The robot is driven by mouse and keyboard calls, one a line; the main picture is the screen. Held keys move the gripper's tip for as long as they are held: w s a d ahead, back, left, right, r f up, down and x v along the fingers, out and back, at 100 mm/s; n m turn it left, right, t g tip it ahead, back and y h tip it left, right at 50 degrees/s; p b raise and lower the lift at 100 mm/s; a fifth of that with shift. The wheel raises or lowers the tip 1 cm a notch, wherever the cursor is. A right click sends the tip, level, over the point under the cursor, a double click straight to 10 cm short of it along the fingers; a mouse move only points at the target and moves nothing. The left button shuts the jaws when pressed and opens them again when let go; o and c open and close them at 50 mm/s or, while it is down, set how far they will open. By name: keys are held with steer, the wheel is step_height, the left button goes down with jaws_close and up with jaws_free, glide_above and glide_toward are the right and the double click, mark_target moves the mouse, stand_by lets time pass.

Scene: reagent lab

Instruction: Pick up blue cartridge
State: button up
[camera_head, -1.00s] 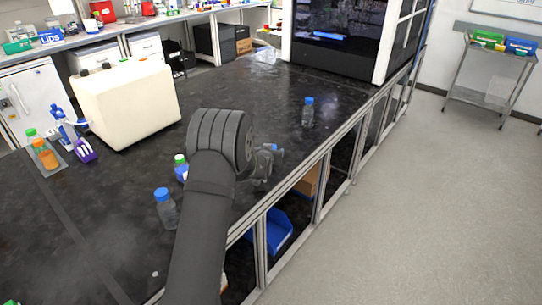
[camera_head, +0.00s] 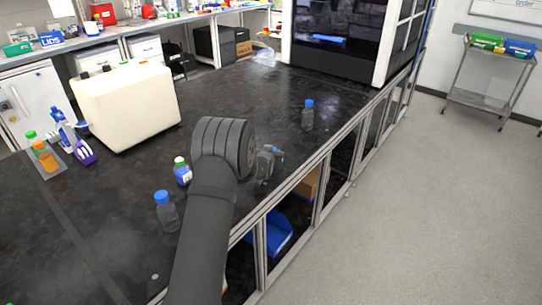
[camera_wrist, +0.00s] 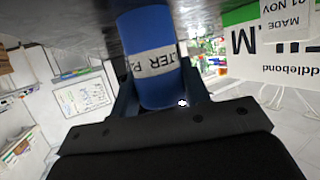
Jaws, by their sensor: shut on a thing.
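The blue cartridge (camera_wrist: 152,60) fills the upper middle of the wrist view. It is a blue cylinder with a white label band bearing black letters. My gripper (camera_wrist: 158,92) is shut on it, with a dark finger on either side. In the head view my gripper (camera_head: 268,163) is near the right edge of the black bench, mostly hidden behind my arm. Only a small bit of blue shows at its tip there. I cannot tell whether the cartridge touches the bench.
Blue-capped bottles stand on the black bench (camera_head: 215,105), one ahead (camera_head: 307,115) and one left of my arm (camera_head: 167,211). A white-and-blue bottle with a green cap (camera_head: 182,171) stands close to my wrist. A cream machine (camera_head: 125,105) stands at left.

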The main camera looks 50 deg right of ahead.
steer(key=shift+r, duration=0.55)
step_height(320, 180, up, 3)
steer(key=shift+r, duration=0.1)
steer(key=s+r, duration=0.6)
steer(key=s, duration=0.5)
steer(key=shift+s+a+r, duration=0.15)
steer(key=shift+s+r, duration=0.15)
steer(key=shift+r, duration=0.05)
